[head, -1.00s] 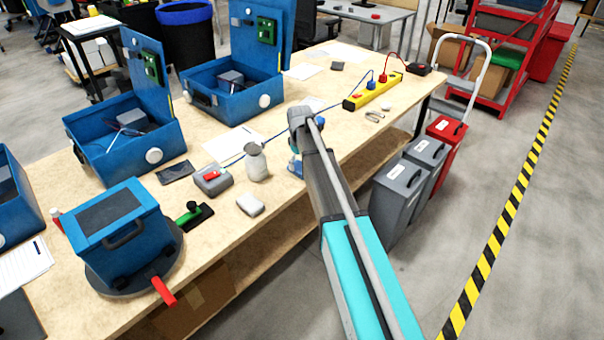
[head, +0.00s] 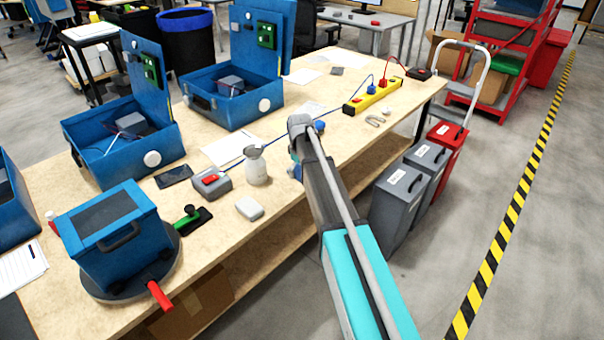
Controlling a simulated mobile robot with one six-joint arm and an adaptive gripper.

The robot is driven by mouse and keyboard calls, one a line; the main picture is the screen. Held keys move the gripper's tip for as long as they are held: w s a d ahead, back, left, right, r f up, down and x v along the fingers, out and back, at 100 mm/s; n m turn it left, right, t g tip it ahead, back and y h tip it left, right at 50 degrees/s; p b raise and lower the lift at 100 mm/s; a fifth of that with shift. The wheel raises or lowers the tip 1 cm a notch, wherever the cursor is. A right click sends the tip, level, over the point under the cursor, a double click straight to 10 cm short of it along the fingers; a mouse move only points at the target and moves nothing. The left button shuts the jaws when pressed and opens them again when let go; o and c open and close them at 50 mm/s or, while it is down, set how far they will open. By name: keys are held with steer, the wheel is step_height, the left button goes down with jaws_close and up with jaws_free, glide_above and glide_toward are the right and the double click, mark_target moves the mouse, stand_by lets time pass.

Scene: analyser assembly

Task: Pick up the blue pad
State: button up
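I cannot pick out a blue pad with certainty. A small round blue patch (head: 320,126) shows just right of my arm's far end. I cannot tell whether it is the pad or a cap on my wrist. Another bit of blue shows low on the left side of my wrist, also unclear. My arm reaches from the lower right over the front edge of the wooden workbench (head: 228,190). My gripper is hidden behind the arm, so its fingers and anything in them do not show.
A white bottle (head: 256,168), a grey box with a red switch (head: 211,182) and a white block (head: 249,208) stand left of my arm. A yellow power strip (head: 372,97) and a grey clip (head: 377,121) lie to its right. Open blue cases (head: 215,103) stand behind. Grey bins (head: 398,187) flank the bench.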

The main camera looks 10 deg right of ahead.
steer(key=c, duration=0.6)
steer(key=shift+r, duration=0.1)
step_height(320, 180, up, 3)
steer(key=p, duration=0.2)
steer(key=shift+f+p, duration=0.2)
steer(key=shift+p, duration=0.15)
steer(key=s+a+r+p, duration=0.2)
steer(key=s+r+p, duration=0.1)
steer(key=s, duration=0.1)
steer(key=s+a+r+p, duration=0.3)
steer(key=s+r+p, duration=0.1)
steer(key=s+a+r+p, duration=0.2)
steer(key=s+r+p, duration=0.1)
steer(key=s, duration=0.1)
steer(key=shift+a+r, duration=0.15)
steer(key=shift+a, duration=0.05)
steer(key=o, duration=0.3)
steer(key=c, duration=0.4)
